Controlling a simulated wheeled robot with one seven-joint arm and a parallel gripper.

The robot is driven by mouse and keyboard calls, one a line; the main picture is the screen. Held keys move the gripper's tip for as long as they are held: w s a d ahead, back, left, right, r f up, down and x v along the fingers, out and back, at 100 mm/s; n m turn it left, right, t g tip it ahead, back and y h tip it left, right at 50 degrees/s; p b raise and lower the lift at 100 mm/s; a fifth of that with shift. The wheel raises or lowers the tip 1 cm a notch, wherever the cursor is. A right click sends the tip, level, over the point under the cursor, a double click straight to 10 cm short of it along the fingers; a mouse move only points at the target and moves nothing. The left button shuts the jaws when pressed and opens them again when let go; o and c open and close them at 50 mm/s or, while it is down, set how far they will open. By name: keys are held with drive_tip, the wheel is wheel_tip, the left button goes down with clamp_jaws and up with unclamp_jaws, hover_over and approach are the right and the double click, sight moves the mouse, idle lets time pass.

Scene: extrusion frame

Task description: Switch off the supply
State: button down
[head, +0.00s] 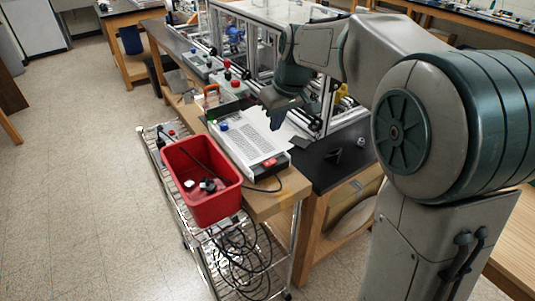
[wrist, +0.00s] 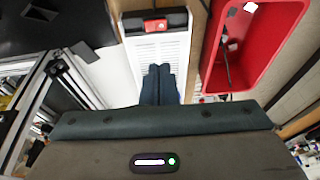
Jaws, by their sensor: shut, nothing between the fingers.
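The supply (head: 245,143) is a long white box with a slotted top, lying on the wooden bench edge. Its near end is black and carries a red switch (head: 269,163). In the wrist view the white slotted top (wrist: 150,52) runs below the black end, and the red switch (wrist: 155,25) is at the top. My gripper (head: 275,124) is above the supply's far part, fingers pointing down. In the wrist view its closed fingers (wrist: 160,68) cover part of the slotted top, short of the switch. Which way the switch is set cannot be told.
A red bin (head: 203,180) with small parts stands left of the supply on a wire cart (head: 215,228). A dark cable leaves the supply's near end. An aluminium extrusion frame (head: 262,52) rises behind. A black bench top (head: 335,160) lies to the right.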

drive_tip(key=p, duration=0.2)
approach(265, 162)
drive_tip(key=x, duration=0.5)
drive_tip(key=shift+w+f, duration=0.1)
drive_tip(key=shift+w, duration=0.2)
drive_tip(key=shift+a+f, duration=0.1)
drive_tip(key=shift+f, duration=0.55)
drive_tip(key=shift+f+b, duration=0.25)
drive_tip(key=shift+b, duration=0.25)
drive_tip(key=shift+s+a, duration=0.1)
drive_tip(key=shift+r, duration=0.1)
drive_tip(key=shift+w+d+r, duration=0.1)
drive_tip(key=shift+w+d, duration=0.35)
drive_tip(key=shift+d, duration=0.25)
